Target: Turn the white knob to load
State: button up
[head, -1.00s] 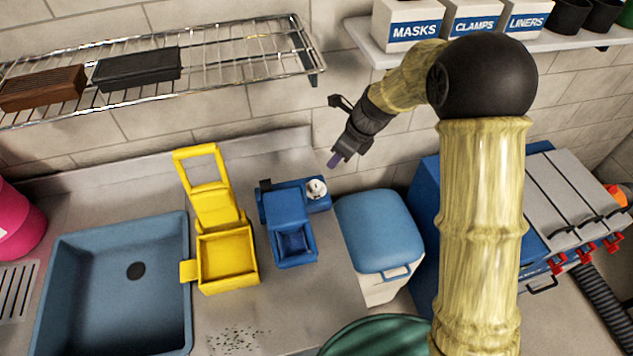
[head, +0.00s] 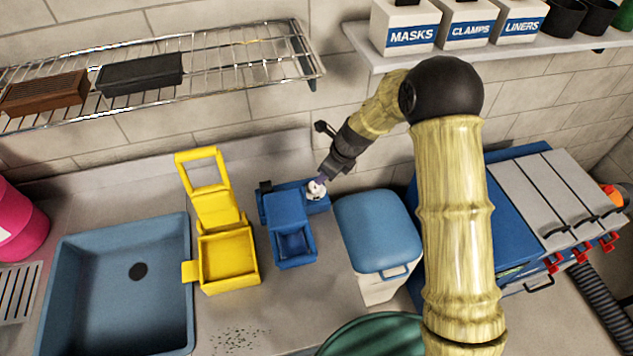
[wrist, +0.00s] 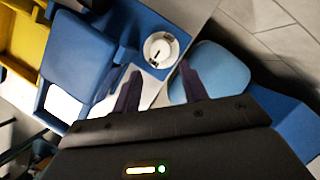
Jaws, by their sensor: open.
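The white knob (head: 316,188) sits on the right end of the blue device (head: 290,222) on the counter. In the wrist view the white knob (wrist: 161,50) is round, with a dark pointer mark and small dark markings around it that are too small to read. My gripper (head: 321,179) is right above the knob in the head view, tilted down toward it. In the wrist view my gripper (wrist: 158,88) has its two dark fingers apart, with the knob just beyond the tips and nothing between them. I cannot tell whether a finger touches the knob.
A yellow bin (head: 228,257) with a raised lid stands left of the blue device. A white box with a blue lid (head: 377,230) stands close on its right. A sink (head: 115,290) is at the left. A wire shelf (head: 235,62) hangs above.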

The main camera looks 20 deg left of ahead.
aim_at(315, 185)
jog(key=p+x, duration=0.1)
jog(key=x, duration=0.7)
jog(key=shift+w+p, duration=0.2)
jog(key=shift+p, duration=0.2)
jog(key=shift+s+a+f, duration=0.15)
jog(key=shift+a+f, duration=0.1)
jog(key=shift+f, duration=0.1)
jog(key=shift+d, duration=0.2)
jog(key=shift+c, duration=0.6)
jog(key=c, duration=0.6)
